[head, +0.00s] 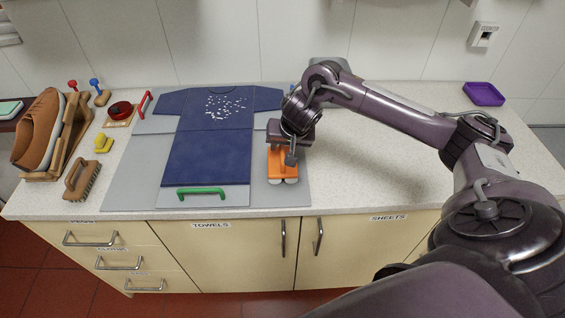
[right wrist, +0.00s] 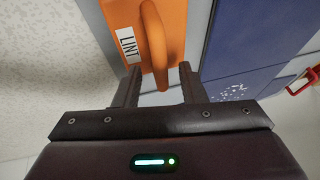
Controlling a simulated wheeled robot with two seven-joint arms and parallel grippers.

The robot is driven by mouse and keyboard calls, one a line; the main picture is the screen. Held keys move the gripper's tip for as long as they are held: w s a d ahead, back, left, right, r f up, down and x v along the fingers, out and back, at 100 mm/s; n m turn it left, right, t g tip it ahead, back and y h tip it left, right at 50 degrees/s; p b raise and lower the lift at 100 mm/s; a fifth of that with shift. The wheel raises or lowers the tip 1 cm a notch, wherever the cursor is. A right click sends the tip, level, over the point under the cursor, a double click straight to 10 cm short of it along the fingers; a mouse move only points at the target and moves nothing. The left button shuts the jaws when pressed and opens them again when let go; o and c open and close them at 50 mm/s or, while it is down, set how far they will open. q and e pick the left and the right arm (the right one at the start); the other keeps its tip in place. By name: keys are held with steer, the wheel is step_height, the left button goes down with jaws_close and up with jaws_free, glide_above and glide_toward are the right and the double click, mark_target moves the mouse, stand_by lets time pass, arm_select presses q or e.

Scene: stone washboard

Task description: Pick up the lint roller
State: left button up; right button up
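The lint roller (head: 283,168) is an orange block with white roller ends at its front, lying on the right part of the grey board. In the right wrist view its orange body (right wrist: 172,20) shows a raised handle and a white label reading "LINT". My right gripper (head: 290,147) is above the back part of the lint roller and hides some of it. In the right wrist view the gripper's two fingers (right wrist: 158,75) are apart, with the lower end of the handle between or just beyond their tips. I cannot tell whether they touch it. My left gripper is not in view.
A navy shirt (head: 210,150) with white specks lies on the grey board (head: 130,185), left of the lint roller. A green handle (head: 201,191) and red handle (head: 145,104) are near it. A brush (head: 82,180) and shoe (head: 38,130) stand left.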

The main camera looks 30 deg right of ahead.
steer(key=shift+x, duration=0.8)
jaws_close()
steer(key=shift+r, duration=0.15)
step_height(320, 180, up, 7)
steer(key=shift+w+p, duration=0.1)
steer(key=shift+p, duration=0.2)
step_height(320, 180, up, 13)
steer(key=p, duration=0.7)
